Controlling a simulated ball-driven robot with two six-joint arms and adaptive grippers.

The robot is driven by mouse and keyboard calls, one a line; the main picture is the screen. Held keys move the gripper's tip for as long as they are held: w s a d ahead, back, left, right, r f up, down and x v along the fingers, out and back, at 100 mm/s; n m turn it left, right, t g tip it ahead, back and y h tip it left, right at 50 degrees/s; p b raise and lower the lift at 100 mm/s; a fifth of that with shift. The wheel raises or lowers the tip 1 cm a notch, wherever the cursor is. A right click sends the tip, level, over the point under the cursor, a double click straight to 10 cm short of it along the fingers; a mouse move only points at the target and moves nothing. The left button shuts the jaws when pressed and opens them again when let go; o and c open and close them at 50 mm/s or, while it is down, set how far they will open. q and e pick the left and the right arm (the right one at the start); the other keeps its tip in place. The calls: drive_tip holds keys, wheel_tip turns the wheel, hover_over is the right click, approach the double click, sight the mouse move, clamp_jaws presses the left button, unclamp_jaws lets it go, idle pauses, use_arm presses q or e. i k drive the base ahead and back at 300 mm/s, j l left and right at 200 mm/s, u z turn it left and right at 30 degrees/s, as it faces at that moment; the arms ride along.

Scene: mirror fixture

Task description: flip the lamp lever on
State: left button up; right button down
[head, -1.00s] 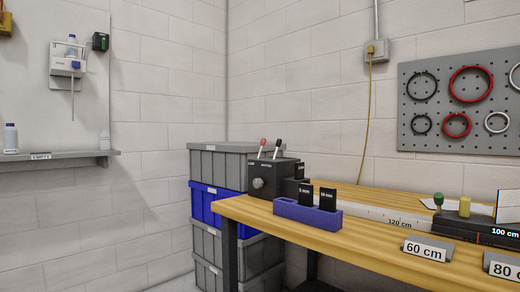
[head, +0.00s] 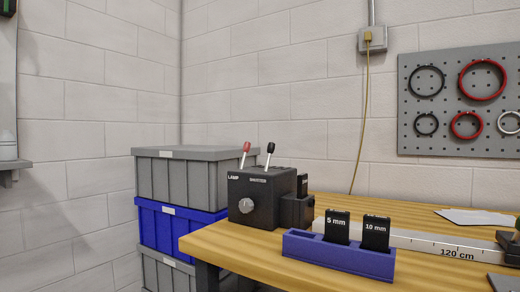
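A black control box (head: 262,199) sits at the left end of the wooden table, with a round grey knob on its front. The lamp lever (head: 245,153) has a red tip and stands on the box's top above the label LAMP. A second lever (head: 269,153) with a black tip stands to its right above another label that seems to read SHUTTER. Both levers lean slightly to the right at their tips. Neither of my grippers shows in the head view.
A blue holder (head: 340,257) with black 5 mm and 10 mm plates stands on the wooden table (head: 225,246), right of the box. A long rail (head: 420,240) runs behind it. Stacked crates (head: 185,180) stand left of the table. A cable (head: 362,120) hangs down the wall.

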sight(246, 146)
drive_tip(key=i+j+z, duration=0.1)
drive_tip(key=i+j, duration=0.15)
drive_tip(key=i+j+z, duration=0.15)
drive_tip(key=j, duration=0.3)
drive_tip(key=i+j+z, duration=0.1)
drive_tip(key=i+j, duration=0.2)
drive_tip(key=i+j+z, duration=0.1)
drive_tip(key=j, duration=0.4)
drive_tip(key=i+j+z, duration=0.1)
drive_tip(key=i+j, duration=0.2)
drive_tip(key=j, duration=0.1)
